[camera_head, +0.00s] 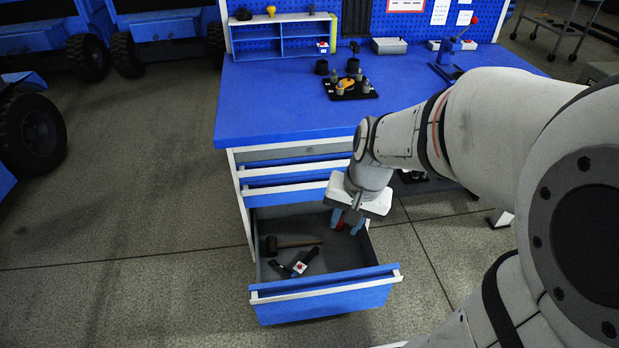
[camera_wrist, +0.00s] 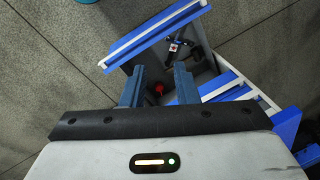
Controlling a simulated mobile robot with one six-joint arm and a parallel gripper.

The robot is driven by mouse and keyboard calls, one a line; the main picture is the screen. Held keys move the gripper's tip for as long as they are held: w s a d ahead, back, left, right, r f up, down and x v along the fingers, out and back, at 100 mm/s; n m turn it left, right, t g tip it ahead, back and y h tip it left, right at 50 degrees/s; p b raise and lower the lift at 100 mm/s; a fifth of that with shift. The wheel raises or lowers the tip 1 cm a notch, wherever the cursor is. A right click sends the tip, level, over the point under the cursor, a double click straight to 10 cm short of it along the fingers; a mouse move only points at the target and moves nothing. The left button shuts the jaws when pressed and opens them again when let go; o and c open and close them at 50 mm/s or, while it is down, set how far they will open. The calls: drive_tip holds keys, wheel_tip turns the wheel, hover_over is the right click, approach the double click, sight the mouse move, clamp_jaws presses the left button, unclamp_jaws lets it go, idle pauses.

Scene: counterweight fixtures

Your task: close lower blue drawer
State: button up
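The lower blue drawer (camera_head: 325,299) is pulled well out of the workbench cabinet in the head view. Its blue front and white handle strip also show in the wrist view (camera_wrist: 152,35). Inside lie a dark mallet (camera_head: 290,242) and a dark tool with a red-and-white part (camera_head: 299,268). My gripper (camera_head: 347,219) is above the right rear part of the open drawer, pointing down. The gripper appears clear of the drawer front.
The blue bench top (camera_head: 285,95) carries a black tray of parts (camera_head: 350,89), a shelf unit (camera_head: 283,38) and a small vise (camera_head: 452,55). Upper drawers (camera_head: 290,170) sit above the open one.

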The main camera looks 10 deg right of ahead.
drive_tip(key=w+d+f+m+g+y+b, duration=0.1)
drive_tip(key=w+f+m+b, duration=0.25)
drive_tip(key=f, duration=0.65)
drive_tip(key=w+f+m+y+b, duration=0.1)
drive_tip(key=w+f+m+b, duration=0.15)
drive_tip(key=f+b, duration=0.45)
drive_tip(key=m+b, duration=0.7)
approach(330, 289)
drive_tip(key=shift+w+f+y, duration=0.1)
drive_tip(key=shift+f+y, duration=0.3)
drive_tip(key=shift+f, duration=0.55)
drive_tip(key=b+x, duration=0.3)
drive_tip(key=x, duration=0.4)
drive_tip(key=shift+a+f, duration=0.15)
drive_tip(key=shift+f, duration=0.1)
clamp_jaws()
